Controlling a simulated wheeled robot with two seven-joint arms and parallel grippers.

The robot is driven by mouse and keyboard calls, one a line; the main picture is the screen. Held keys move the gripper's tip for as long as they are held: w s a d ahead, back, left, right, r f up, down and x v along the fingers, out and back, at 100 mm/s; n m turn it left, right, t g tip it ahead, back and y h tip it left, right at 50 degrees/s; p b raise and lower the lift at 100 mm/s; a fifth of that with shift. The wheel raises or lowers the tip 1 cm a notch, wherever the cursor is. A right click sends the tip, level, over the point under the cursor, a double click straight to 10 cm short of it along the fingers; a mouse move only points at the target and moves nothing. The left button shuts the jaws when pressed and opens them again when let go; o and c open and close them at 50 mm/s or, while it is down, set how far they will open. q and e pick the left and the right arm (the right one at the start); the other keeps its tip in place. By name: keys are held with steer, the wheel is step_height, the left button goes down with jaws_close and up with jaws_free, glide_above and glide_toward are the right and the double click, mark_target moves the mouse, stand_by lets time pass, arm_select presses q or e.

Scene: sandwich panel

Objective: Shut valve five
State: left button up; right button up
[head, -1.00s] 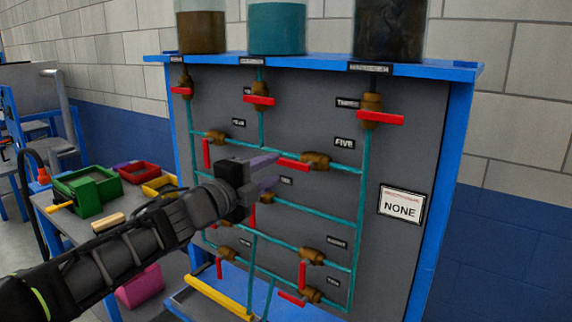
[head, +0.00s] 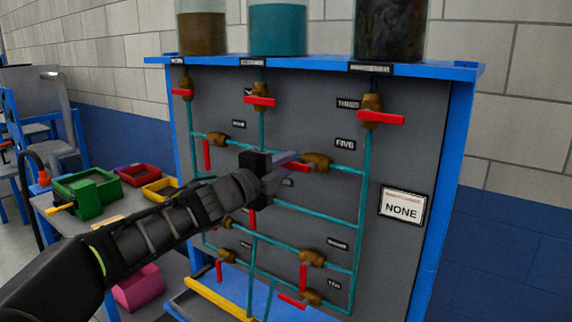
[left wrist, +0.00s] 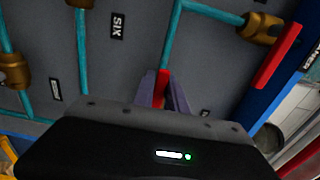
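Valve five is a brown valve (head: 317,161) on a teal pipe below the FIVE label (head: 345,143) in the head view. Its red handle (head: 300,168) points left, roughly along the pipe. My left gripper (head: 287,163) is at the handle's left part, its purple fingers apart on either side of it. In the left wrist view the red handle (left wrist: 161,88) shows between the two fingers (left wrist: 163,98); firm contact cannot be seen. The gripper hides the handle's end. My right gripper is not in view.
Other red-handled valves surround it, including the three valve (head: 373,112) at upper right and one at left (head: 215,139). Liquid tanks (head: 277,28) stand on top. A NONE sign (head: 402,206) is at right. A side table holds coloured bins (head: 138,173).

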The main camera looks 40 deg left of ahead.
arm_select(q)
jaws_close()
steer(key=shift+f, duration=0.1)
stand_by(0.8)
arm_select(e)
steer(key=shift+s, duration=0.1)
